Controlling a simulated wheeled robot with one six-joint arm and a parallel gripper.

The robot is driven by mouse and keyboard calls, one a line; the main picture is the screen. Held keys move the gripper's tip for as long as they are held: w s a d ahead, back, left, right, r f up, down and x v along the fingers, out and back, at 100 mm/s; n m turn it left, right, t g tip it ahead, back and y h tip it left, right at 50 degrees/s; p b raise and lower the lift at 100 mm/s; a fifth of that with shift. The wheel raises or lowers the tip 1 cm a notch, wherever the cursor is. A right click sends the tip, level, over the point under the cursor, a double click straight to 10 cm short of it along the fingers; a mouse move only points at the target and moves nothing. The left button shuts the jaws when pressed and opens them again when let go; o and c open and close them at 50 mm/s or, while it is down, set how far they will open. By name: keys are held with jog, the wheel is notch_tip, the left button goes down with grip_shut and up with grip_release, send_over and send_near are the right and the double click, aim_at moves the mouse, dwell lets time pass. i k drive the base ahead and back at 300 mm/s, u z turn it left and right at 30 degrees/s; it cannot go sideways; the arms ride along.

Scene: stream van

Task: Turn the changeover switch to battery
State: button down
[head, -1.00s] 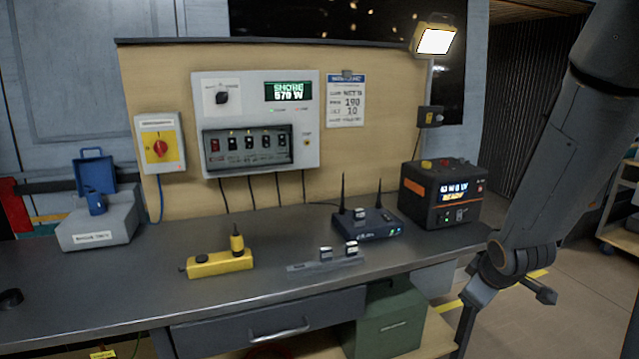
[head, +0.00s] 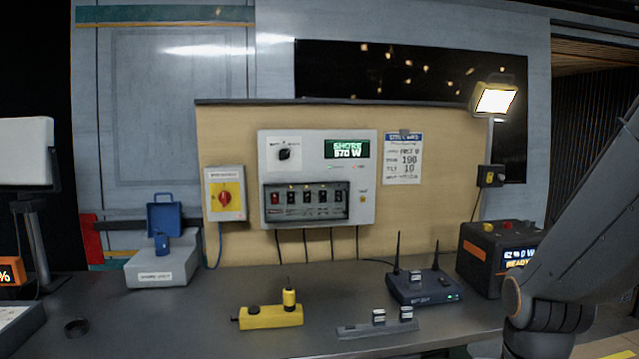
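The changeover switch (head: 285,155) is a black rotary knob on a white plate. It sits at the upper left of the grey wall panel (head: 367,205). The small lettering above it is blurred, and I cannot tell which way the knob points. The panel's green display (head: 347,150) reads "SHORE 570 W". My arm comes in at the right edge, well away from the switch, and its lower joint is in front of the bench's right end. My gripper is not in view.
A red knob on a yellow plate (head: 225,198) is left of the panel. Below the panel, the bench holds a yellow block (head: 270,317), a router (head: 425,287) and a grey strip (head: 375,329). A black power station (head: 483,262) stands at right, near my arm. A lamp (head: 494,101) shines above.

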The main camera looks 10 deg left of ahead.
aim_at(285, 154)
jog(key=k, duration=1.3)
jog(key=u, duration=0.75)
jog(key=i, duration=1.8)
jog(key=z, duration=0.65)
